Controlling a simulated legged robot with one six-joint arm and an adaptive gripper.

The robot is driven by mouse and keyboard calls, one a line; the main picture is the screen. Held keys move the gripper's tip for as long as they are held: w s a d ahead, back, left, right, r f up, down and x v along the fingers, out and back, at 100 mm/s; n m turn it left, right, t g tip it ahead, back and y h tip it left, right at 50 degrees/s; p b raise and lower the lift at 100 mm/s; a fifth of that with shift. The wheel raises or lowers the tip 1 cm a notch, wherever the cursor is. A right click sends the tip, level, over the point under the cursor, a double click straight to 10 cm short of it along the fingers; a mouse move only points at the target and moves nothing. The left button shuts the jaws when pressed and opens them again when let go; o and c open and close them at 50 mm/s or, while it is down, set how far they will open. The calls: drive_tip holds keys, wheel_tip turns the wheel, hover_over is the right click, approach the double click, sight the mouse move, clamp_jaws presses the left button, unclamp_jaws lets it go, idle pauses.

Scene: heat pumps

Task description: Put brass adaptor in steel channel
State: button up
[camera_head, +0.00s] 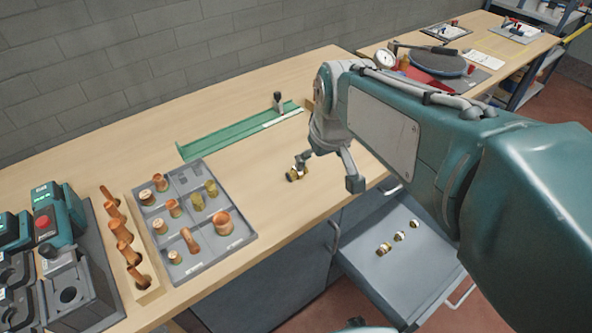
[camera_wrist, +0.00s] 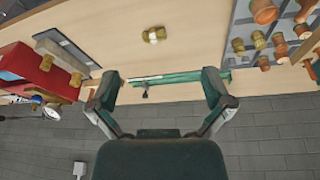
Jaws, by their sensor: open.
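A brass adaptor (camera_head: 295,174) lies on the wooden bench, close to one finger of my gripper (camera_head: 327,171). It also shows in the wrist view (camera_wrist: 154,35), lying on bare wood beyond the fingertips and roughly between their lines. My gripper is open and empty in the wrist view (camera_wrist: 160,76). A long green channel (camera_head: 225,137), the only channel I see, lies toward the wall side of the bench, left of my gripper. In the wrist view the channel (camera_wrist: 180,77) spans the gap between the fingers. No adaptor is visible in it.
A grey tray (camera_head: 245,238) of copper and brass fittings sits left of the adaptor. An upright clamp (camera_head: 278,101) stands at the channel's far end. Bare wood surrounds the adaptor.

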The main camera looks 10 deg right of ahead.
drive_tip(key=w+f+n+g, duration=0.1)
drive_tip(key=w+f, duration=0.3)
drive_tip(key=w, duration=0.4)
drive_tip(key=n+g, duration=0.1)
hover_over(297, 173)
drive_tip(key=d, duration=0.1)
wheel_tip(297, 173, down, 5)
drive_tip(key=shift+y, duration=0.3)
drive_tip(key=f, duration=0.7)
drive_tip(key=w+f, duration=0.1)
drive_tip(key=f, duration=0.2)
drive_tip(key=shift+w+a+f, duration=0.1)
drive_tip(key=shift+a+f, duration=0.2)
drive_tip(key=shift+a, duration=0.1)
drive_tip(key=c, duration=1.1)
